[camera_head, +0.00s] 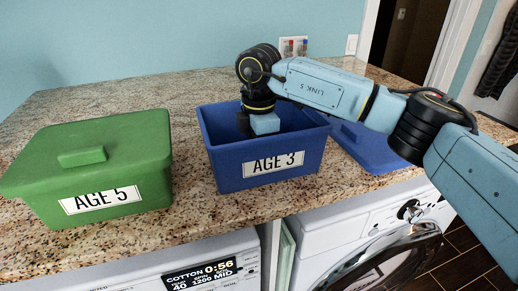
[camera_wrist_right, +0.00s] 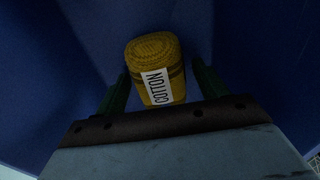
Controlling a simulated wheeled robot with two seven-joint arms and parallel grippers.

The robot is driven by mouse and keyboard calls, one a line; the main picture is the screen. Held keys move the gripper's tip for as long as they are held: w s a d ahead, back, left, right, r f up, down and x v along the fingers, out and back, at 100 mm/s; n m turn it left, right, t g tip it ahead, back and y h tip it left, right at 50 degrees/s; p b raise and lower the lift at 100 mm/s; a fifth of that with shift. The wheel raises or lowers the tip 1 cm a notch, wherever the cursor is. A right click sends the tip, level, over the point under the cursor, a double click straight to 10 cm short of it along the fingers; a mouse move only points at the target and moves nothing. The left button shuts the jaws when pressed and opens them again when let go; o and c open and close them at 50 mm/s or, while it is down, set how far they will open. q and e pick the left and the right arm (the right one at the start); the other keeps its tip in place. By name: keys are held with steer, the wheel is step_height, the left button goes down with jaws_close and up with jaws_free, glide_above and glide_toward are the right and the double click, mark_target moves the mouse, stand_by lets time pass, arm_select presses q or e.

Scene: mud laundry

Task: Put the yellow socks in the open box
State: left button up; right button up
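The open blue box (camera_head: 226,173), labelled AGE 3, stands on the counter. My right arm reaches in from the right, and its gripper (camera_head: 262,123) points down into this box; the fingertips are hidden by the front wall. In the right wrist view the rolled yellow socks (camera_wrist_right: 153,50), with a white COTTON label, are inside the blue box. The right gripper's two dark green fingers (camera_wrist_right: 160,88) stand apart on either side of the socks, with a small gap visible at the right finger. My left gripper is not in view.
A green box (camera_head: 115,172) labelled AGE 5, with its lid on, stands to the left. A blue lid (camera_head: 365,150) lies on the counter to the right of the open box, partly behind my arm. Two white washing machines (camera_head: 205,262) stand below the granite counter (camera_head: 190,215).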

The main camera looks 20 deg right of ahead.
steer(key=shift+r, duration=0.1)
step_height(320, 180, up, 12)
steer(key=shift+r+b, duration=0.15)
steer(key=shift+b, duration=0.15)
stand_by(0.3)
